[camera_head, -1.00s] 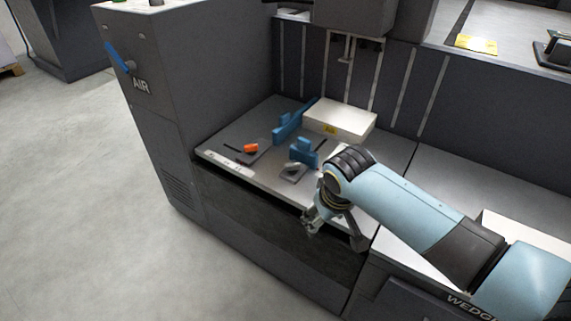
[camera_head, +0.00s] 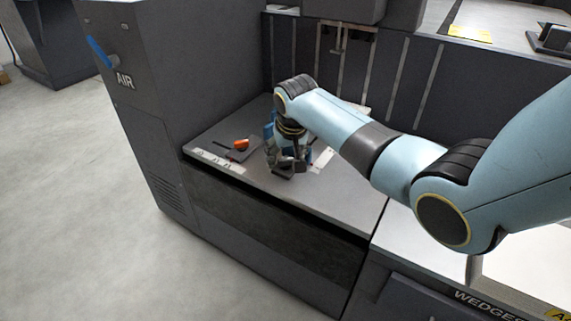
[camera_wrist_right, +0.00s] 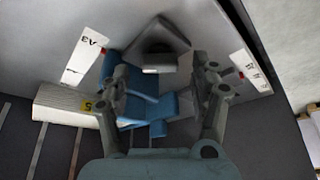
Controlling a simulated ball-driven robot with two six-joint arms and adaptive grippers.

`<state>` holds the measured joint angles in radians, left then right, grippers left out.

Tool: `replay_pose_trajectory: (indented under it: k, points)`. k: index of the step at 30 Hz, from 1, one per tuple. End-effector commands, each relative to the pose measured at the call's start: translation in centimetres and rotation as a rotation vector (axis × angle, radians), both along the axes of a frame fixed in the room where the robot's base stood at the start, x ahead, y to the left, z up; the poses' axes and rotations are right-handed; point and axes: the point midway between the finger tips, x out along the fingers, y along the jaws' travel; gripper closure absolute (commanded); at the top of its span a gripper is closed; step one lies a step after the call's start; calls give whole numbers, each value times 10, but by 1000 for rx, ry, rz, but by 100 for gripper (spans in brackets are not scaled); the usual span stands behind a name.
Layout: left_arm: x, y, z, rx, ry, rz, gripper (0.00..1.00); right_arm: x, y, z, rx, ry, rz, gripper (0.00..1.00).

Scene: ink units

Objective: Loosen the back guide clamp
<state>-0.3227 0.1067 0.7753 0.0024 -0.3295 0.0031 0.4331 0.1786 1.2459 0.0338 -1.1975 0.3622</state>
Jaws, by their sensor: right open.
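A blue guide block (camera_wrist_right: 150,100) with a dark plate (camera_wrist_right: 165,38) and a grey clamp lever (camera_wrist_right: 160,69) shows between my right fingers in the right wrist view. My right gripper (camera_head: 287,166) is open, pointing down over this guide in the head view, and largely hides it there. In the right wrist view the fingers (camera_wrist_right: 162,76) are apart on both sides of the lever; I cannot tell whether they touch it. A second clamp with an orange lever (camera_head: 241,144) sits on a dark plate to the left. My left gripper is not in view.
A white paper stack (camera_wrist_right: 62,106) with a yellow label lies behind the guide. The grey AIR cabinet (camera_head: 130,110) rises at the left.

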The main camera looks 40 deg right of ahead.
Motion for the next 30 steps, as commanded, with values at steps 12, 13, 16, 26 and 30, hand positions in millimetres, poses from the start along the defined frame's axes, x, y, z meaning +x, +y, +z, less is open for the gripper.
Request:
replay_pose_trajectory:
  k: [12, 13, 16, 26, 30]
  points:
    - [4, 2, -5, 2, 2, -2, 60, 6, -2, -13, -1, -2, 0, 37]
    - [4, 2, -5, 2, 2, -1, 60, 6, -2, -13, -1, -2, 0, 37]
    - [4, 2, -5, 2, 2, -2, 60, 6, -2, -13, -1, -2, 0, 49]
    - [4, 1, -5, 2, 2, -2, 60, 6, -2, -13, -1, -2, 0, 92]
    - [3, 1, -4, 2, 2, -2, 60, 6, -2, -13, 0, -1, 4, 93]
